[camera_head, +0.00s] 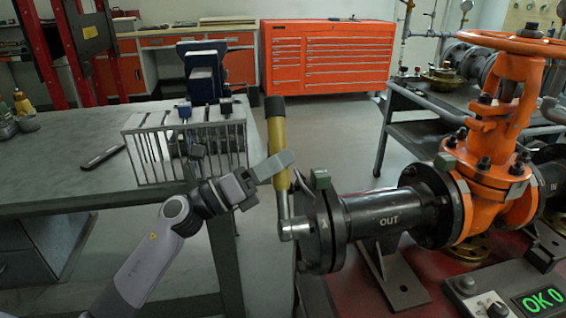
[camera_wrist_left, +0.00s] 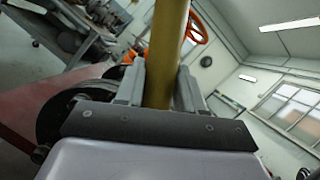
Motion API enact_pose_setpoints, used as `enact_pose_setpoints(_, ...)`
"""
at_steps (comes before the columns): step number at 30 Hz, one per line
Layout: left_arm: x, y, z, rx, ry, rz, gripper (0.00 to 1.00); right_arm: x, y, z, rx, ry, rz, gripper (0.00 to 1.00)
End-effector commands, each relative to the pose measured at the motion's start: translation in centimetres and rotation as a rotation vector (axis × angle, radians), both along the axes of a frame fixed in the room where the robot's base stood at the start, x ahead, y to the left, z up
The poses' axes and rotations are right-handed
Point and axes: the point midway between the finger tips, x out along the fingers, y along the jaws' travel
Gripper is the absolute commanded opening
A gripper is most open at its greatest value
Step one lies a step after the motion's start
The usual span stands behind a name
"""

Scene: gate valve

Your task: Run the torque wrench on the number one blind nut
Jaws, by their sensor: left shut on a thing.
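The torque wrench (camera_head: 277,140) has a yellow handle, a black end at the top and a grey head at the bottom. It stands nearly upright, and its head (camera_head: 297,229) is at the outer face of the blind flange (camera_head: 326,245), apparently over a nut that it hides. My left gripper (camera_head: 279,168) is shut on the yellow handle. The handle also shows between the fingers in the left wrist view (camera_wrist_left: 165,55). The black pipe (camera_head: 375,215) marked OUT leads to the orange gate valve (camera_head: 492,170). My right gripper is not in view.
A bench (camera_head: 60,170) at left carries a wire rack (camera_head: 190,145) with tools. An orange tool cabinet (camera_head: 325,60) stands behind. Clear floor lies between the bench and the valve.

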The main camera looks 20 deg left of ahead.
Motion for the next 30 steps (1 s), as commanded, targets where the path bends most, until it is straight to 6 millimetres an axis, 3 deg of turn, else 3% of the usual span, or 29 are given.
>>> enact_pose_setpoints(16, -1.7, 2.3, 0.3, -0.001, -0.006, 0.003, 0.0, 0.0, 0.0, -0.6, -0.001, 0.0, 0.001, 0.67)
enact_pose_setpoints(30, -2.0, 2.6, 0.4, -0.002, -0.007, 0.001, 0.0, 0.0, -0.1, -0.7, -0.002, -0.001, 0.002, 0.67)
